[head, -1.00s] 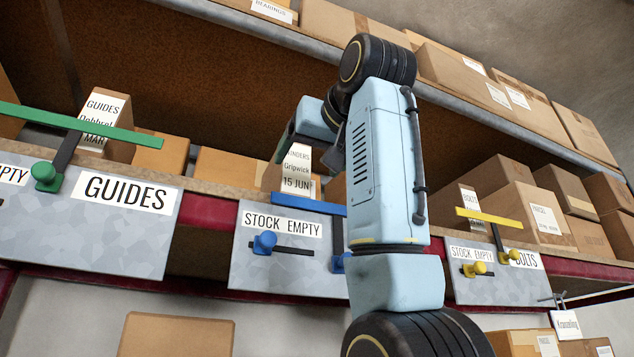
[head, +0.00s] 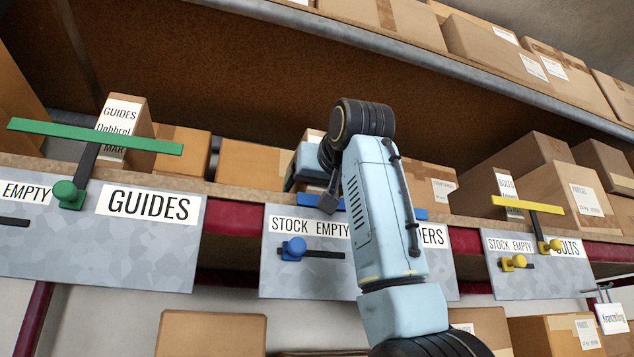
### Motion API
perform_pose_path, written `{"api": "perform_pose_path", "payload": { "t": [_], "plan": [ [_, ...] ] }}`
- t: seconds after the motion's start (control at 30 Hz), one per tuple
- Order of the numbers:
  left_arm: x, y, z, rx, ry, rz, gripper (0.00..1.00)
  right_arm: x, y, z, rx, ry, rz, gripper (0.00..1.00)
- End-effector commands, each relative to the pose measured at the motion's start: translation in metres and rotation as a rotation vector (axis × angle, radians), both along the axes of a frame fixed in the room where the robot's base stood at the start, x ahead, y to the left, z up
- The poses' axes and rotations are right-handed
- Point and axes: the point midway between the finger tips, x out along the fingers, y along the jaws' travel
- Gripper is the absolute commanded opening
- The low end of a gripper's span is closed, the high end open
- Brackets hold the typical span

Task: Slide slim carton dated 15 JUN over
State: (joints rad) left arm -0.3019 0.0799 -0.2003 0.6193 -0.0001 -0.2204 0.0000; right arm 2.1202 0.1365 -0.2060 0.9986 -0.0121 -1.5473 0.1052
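The slim carton (head: 312,134) stands on the shelf behind the blue bar (head: 420,213). Only its top part shows now; its date label is covered by my arm. My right arm comes in from the lower right, and its gripper (head: 318,190) is at the front of this carton, just above the blue bar. Its fingers are mostly hidden by my own wrist, so I cannot tell whether they are open or touch the carton. My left gripper is out of view.
A metal sign reading STOCK EMPTY (head: 310,227) with a blue knob (head: 293,249) hangs below. To the left, a green bar (head: 150,144) crosses the GUIDES carton (head: 140,118). To the right, a yellow bar (head: 527,204) fronts the BOLTS carton (head: 515,165). The upper shelf edge (head: 400,60) runs overhead.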

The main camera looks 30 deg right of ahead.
Motion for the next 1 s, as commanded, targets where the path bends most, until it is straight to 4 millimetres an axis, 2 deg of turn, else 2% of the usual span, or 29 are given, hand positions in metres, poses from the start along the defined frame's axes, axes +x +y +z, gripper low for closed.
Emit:
{"api": "perform_pose_path", "payload": {
  "t": [0.07, 0.53, 0.77, 1.0],
  "plan": [
    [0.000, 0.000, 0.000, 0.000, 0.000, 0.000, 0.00, 0.000, 0.000, 0.000, 0.000, 0.000, 0.000, 0.79],
    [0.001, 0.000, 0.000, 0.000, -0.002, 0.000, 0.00, -0.001, 0.000, 0.000, 0.000, 0.000, 0.000, 0.18],
    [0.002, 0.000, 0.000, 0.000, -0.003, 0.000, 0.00, -0.001, -0.003, 0.000, 0.001, 0.000, 0.001, 0.18],
    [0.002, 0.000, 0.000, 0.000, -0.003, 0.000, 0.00, -0.001, -0.016, 0.001, 0.002, -0.001, 0.006, 0.18]
  ]
}}
